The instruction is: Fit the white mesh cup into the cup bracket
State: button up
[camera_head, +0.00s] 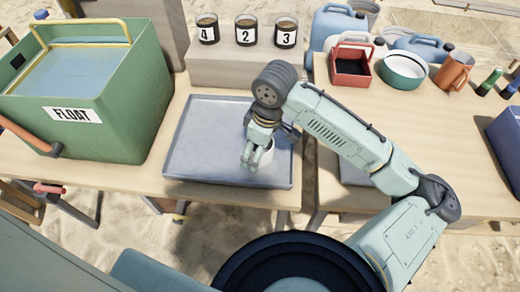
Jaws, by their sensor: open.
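My gripper (250,165) is at the end of my arm, pointing down over the grey metal tray (205,140) on the wooden table. Its fingers are open. A small white round object (267,159), which looks like the white mesh cup, sits on the tray just right of the fingers. My gripper partly hides it, and I cannot tell whether they touch. Its mesh is too small to make out. I cannot pick out a cup bracket in this view; my arm covers part of the table.
A green FLOAT tank (140,120) stands left of the tray. Numbered dark jars, including jar 2 (245,32), stand on a raised wooden block (230,72) behind it. The right table holds a red box (351,66), a teal bowl (404,70) and an orange mug (454,72).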

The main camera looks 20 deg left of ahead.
jog(key=shift+f, duration=0.35)
jog(key=shift+c, duration=0.4)
jog(key=c, duration=1)
jog(key=shift+r, duration=0.1)
